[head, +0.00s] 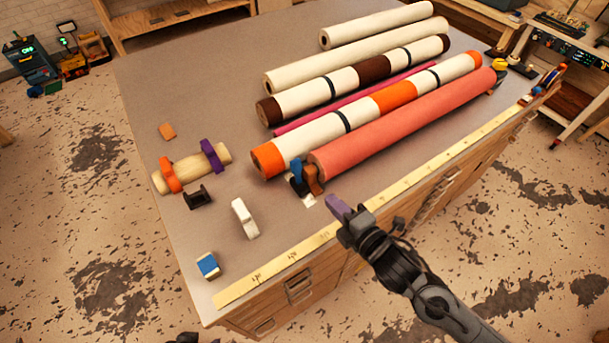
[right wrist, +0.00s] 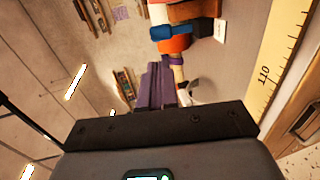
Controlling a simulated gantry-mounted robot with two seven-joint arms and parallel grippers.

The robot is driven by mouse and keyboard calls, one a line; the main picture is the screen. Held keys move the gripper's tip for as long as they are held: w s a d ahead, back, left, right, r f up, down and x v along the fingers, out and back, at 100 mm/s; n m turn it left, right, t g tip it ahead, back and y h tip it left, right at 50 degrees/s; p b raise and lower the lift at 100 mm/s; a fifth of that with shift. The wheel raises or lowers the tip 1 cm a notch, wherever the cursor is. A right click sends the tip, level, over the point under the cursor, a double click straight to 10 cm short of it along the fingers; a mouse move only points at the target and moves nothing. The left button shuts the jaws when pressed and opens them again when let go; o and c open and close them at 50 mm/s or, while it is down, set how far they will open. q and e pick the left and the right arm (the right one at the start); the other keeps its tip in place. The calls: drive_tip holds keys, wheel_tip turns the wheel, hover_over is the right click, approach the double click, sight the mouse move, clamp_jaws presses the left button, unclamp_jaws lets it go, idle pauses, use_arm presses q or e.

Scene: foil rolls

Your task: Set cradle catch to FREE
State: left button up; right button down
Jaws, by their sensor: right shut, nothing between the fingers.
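A coral-red roll (head: 400,125) lies across the table in a cradle. At its near left end is a brown cradle part (head: 314,178) with a blue piece (head: 297,185) beside it, probably the catch. A small white label (head: 309,200) lies in front; its text is too small to read. The blue piece also shows in the right wrist view (right wrist: 160,32), as does the label (right wrist: 220,31). My right gripper (head: 336,206), with purple fingers, is shut and empty, in front of and to the right of the label, apart from the cradle. My left gripper is out of view.
A yellow ruler strip (head: 290,262) runs along the table's front edge. More rolls (head: 345,72) lie behind. To the left are a small roll with clips (head: 185,168), a black holder (head: 197,196), a white piece (head: 244,218) and a blue-topped block (head: 207,265).

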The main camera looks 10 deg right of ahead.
sight(298, 167)
drive_tip(key=x, duration=1.2)
drive_tip(key=shift+r, duration=0.1)
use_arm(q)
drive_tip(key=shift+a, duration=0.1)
use_arm(e)
drive_tip(key=shift+w+a, duration=0.25)
drive_tip(key=shift+w, duration=0.25)
